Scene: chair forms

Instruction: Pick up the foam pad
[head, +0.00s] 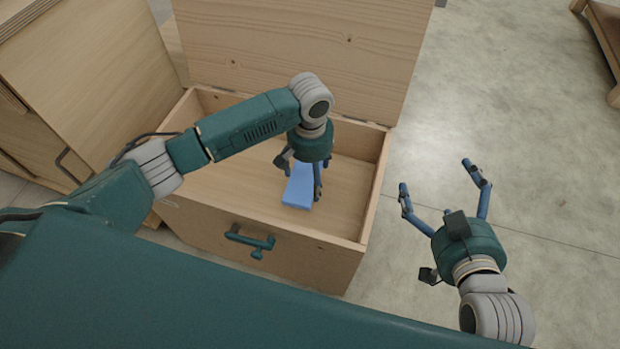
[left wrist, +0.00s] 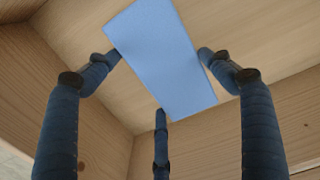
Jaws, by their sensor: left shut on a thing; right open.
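The foam pad (head: 298,187) is a flat blue rectangle inside the open wooden box (head: 270,255). In the left wrist view the foam pad (left wrist: 165,55) lies between the fingers, with the box's wooden floor behind it. My left gripper (head: 302,180) reaches down into the box and is shut on the foam pad, with fingers at its sides; it also shows in the left wrist view (left wrist: 160,75). I cannot tell whether the pad touches the box floor. My left gripper hides part of the pad in the head view. My right gripper (head: 440,185) is open and empty, right of the box above the floor.
The box's lid (head: 300,45) stands raised at the back. A teal handle (head: 250,240) is on its front wall. A wooden cabinet (head: 85,75) stands close on the left. Another wooden piece (head: 605,45) is at the far right. The concrete floor (head: 500,110) on the right is clear.

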